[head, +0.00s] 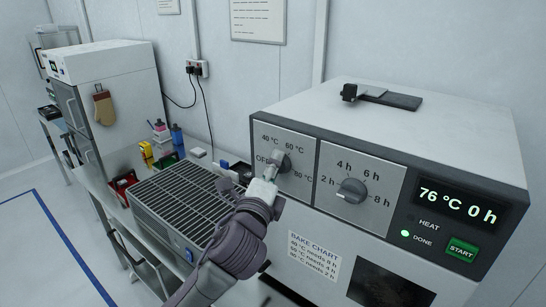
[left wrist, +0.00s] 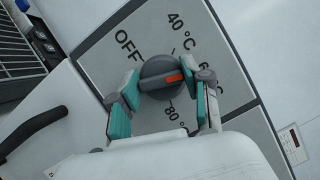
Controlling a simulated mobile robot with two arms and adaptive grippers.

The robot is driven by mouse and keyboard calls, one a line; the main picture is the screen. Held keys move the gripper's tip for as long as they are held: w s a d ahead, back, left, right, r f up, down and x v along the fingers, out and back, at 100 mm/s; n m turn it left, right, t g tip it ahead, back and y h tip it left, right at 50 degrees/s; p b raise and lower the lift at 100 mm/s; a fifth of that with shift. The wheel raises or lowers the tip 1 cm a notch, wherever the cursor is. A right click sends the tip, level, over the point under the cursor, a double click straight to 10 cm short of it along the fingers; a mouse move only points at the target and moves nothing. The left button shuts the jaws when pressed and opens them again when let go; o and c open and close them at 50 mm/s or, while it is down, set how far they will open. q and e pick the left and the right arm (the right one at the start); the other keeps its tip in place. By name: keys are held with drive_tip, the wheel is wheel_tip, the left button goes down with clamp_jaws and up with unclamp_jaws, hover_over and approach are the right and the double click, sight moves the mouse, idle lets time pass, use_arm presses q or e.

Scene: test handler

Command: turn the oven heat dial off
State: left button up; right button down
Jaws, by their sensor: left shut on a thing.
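The oven heat dial (head: 285,163) is on the left panel of the white oven's front, among the marks OFF, 40 °C, 60 °C and 80 °C. My left gripper (head: 271,168) is at it and partly covers it in the head view. In the left wrist view the round dark grey dial (left wrist: 158,79) sits between the teal pads of my left gripper (left wrist: 160,88), which is shut on it. The dial's orange mark (left wrist: 174,78) points right, roughly toward the partly hidden 60 °C label and away from OFF. My right gripper is not in view.
A time dial (head: 351,191) is just right of the heat dial. The oven display (head: 457,204) reads 76 °C 0 h, with a green DONE light (head: 405,234) below. A slatted metal unit (head: 187,208) stands left of the oven. A bake chart (head: 314,258) is below the dials.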

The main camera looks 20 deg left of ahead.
use_arm(q)
drive_tip(key=shift+a+n+g+h+p, duration=0.1)
drive_tip(key=shift+n+g+h+p, duration=0.75)
drive_tip(key=shift+n, duration=2.3)
drive_tip(key=shift+d+n+g+h+p, duration=0.1)
drive_tip(key=shift+n+g+h, duration=1.35)
drive_tip(key=shift+n, duration=1.75)
drive_tip(key=shift+a+n+g+h+p, duration=0.1)
drive_tip(key=shift+n+g+h+p, duration=0.75)
drive_tip(key=shift+n, duration=2.3)
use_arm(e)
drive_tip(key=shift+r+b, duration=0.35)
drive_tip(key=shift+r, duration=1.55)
use_arm(q)
drive_tip(key=shift+g+h, duration=0.25)
drive_tip(key=shift+g, duration=0.2)
drive_tip(key=o, duration=1.2)
drive_tip(key=shift+c, duration=0.2)
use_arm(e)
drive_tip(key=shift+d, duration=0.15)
